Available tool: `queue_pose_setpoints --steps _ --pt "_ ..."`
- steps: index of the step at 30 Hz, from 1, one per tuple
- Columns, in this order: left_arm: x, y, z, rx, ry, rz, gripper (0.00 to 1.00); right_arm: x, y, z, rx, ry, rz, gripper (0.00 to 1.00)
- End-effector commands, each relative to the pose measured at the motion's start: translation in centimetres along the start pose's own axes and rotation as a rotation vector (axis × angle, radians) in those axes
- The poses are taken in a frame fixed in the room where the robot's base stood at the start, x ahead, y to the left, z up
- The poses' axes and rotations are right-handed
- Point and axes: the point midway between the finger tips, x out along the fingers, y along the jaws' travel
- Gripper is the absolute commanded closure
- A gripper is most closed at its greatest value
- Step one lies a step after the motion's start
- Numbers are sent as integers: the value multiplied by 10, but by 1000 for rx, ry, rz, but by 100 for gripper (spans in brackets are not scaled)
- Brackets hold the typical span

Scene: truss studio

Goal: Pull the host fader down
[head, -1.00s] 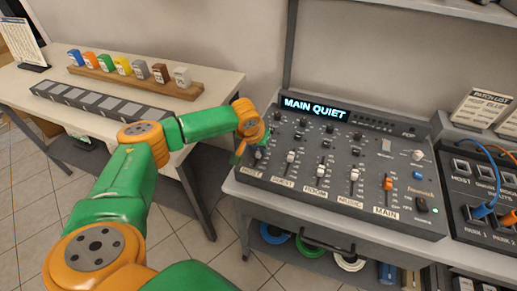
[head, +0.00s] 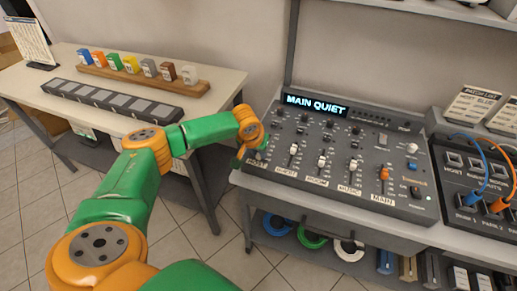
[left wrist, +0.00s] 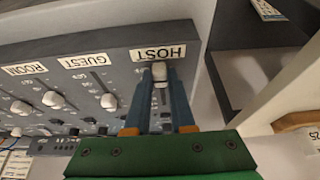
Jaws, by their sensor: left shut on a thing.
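The mixer (head: 330,185) is a dark sloped console with a row of labelled faders. My left gripper (head: 257,156) is at its left end, by the HOST label, and mostly hides the host fader in the head view. In the left wrist view, my left gripper (left wrist: 161,82) is shut on the host fader's light cap (left wrist: 160,71), one finger on each side. The cap sits right beside the HOST label (left wrist: 158,52), at that end of its slot. My right gripper is not in view.
The guest fader (head: 294,149), room fader (head: 322,162), music fader (head: 353,165) and orange main fader (head: 384,174) stand to the right. The display (head: 315,105) reads MAIN QUIET. A patch panel (head: 477,185) with cables is further right. A table (head: 215,90) with coloured blocks is at left.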

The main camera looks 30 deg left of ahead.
Motion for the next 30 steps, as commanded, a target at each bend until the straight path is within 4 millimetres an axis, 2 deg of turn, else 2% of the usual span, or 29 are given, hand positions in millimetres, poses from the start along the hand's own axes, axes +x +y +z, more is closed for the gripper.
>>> queue_pose_setpoints --steps 6,7,9,10,19,27,30 --pt "1 0 3 0 -9 0 100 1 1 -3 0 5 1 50" --pt "1 0 3 0 -9 0 70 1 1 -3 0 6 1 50" --pt "1 0 2 0 -8 0 52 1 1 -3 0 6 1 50" --pt "1 0 2 0 -8 0 48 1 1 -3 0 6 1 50" --pt "-2 0 1 -1 -5 1 48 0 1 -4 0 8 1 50" --pt "-54 0 0 0 -4 2 48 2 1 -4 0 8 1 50" --pt "-66 0 1 0 -6 1 48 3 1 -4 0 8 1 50"
